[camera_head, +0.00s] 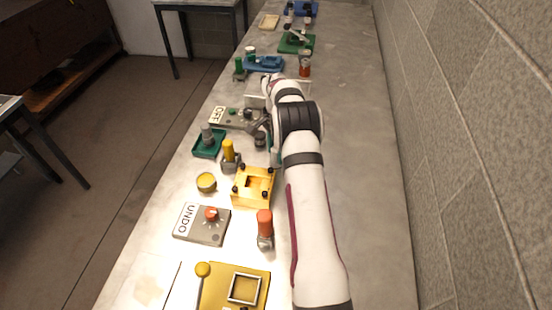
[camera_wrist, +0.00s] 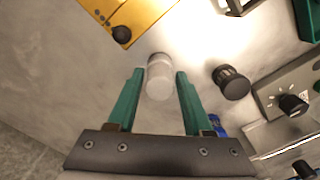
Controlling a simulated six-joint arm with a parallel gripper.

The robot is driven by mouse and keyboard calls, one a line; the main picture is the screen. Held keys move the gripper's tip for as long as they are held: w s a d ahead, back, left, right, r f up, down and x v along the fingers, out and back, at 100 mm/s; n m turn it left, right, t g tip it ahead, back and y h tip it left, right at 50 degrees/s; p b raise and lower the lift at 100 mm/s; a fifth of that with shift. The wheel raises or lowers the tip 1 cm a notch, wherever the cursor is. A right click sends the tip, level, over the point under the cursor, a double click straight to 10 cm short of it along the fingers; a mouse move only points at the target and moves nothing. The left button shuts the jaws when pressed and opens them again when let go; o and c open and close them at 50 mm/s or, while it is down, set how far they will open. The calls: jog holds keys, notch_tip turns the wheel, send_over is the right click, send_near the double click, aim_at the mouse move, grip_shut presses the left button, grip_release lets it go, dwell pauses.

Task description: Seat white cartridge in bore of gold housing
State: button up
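The white cartridge (camera_wrist: 160,80), with a clear-looking upper part, stands between the two green fingers of my gripper (camera_wrist: 160,72) in the wrist view. A narrow gap shows on each side of it, so the fingers are open around it and not visibly pressing it. The gold housing (camera_wrist: 134,18) is at the top left of the wrist view, partly cut off, with a black knob at its corner. In the head view the gold housing (camera_head: 253,187) sits on the bench just in front of my gripper, its square opening facing up. My arm hides the cartridge there.
A dark ribbed cap (camera_wrist: 232,82) stands close to the right finger. A grey panel with a knob (camera_wrist: 290,98) and a green tray (camera_wrist: 308,18) lie farther right. A red-topped part (camera_head: 265,228) stands in front of the housing. Bench right of my arm is clear up to the wall.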

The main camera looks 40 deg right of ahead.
grip_shut()
notch_tip(320, 180, up, 4)
jog(key=shift+r, duration=0.2)
jog(key=s+d+r, duration=0.6)
jog(key=s, duration=0.3)
jog(key=w+a+f, duration=0.1)
jog(key=w+a, duration=0.1)
jog(key=a, duration=0.6)
jog(key=w+a+f, duration=0.1)
jog(key=w+a, duration=0.2)
jog(key=a, duration=0.6)
jog(key=f, duration=0.6)
jog(key=shift+s+d+f, duration=0.15)
jog(key=shift+d+f, duration=0.05)
jog(key=shift+f, duration=0.1)
